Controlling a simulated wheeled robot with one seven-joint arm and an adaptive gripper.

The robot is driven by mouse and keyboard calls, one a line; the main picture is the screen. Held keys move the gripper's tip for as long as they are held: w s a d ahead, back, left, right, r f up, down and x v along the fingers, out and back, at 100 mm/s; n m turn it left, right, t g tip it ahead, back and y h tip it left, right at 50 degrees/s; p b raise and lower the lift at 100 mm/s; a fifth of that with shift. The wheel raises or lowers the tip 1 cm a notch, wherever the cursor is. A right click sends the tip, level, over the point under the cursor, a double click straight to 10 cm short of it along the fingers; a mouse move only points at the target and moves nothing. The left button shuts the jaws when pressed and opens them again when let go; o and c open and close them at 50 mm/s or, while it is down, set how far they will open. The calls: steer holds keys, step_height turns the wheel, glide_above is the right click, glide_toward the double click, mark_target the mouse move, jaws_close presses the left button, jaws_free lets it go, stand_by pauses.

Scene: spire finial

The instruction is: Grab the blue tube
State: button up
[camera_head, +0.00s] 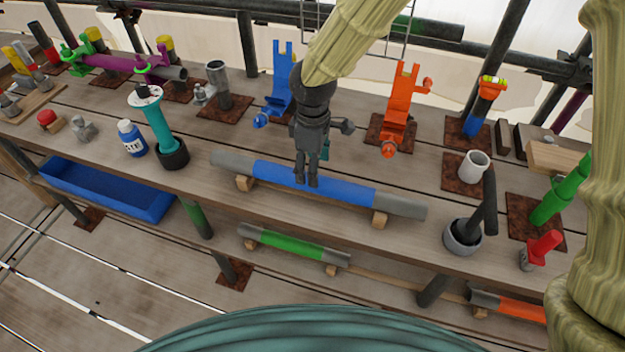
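The blue tube (345,193) has a blue middle and grey ends. It lies lengthwise near the front edge of the wooden table, resting on two small wooden blocks. My gripper (306,184) points down at the left part of the blue section, with its fingertips overlapping the tube in this view. The fingers look close together. I cannot tell whether they touch the tube, are around it or are in front of it.
A blue stand (281,90) and an orange stand (401,110) stand behind the tube. A teal tool (157,125) stands to the left, a grey mortar (461,238) and white cup (473,167) to the right. A green tube (290,246) lies lower down.

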steer(key=shift+f, duration=0.35)
steer(key=shift+w+f+p, duration=0.1)
steer(key=shift+f+p, duration=0.65)
steer(key=shift+f, duration=1.55)
jaws_close()
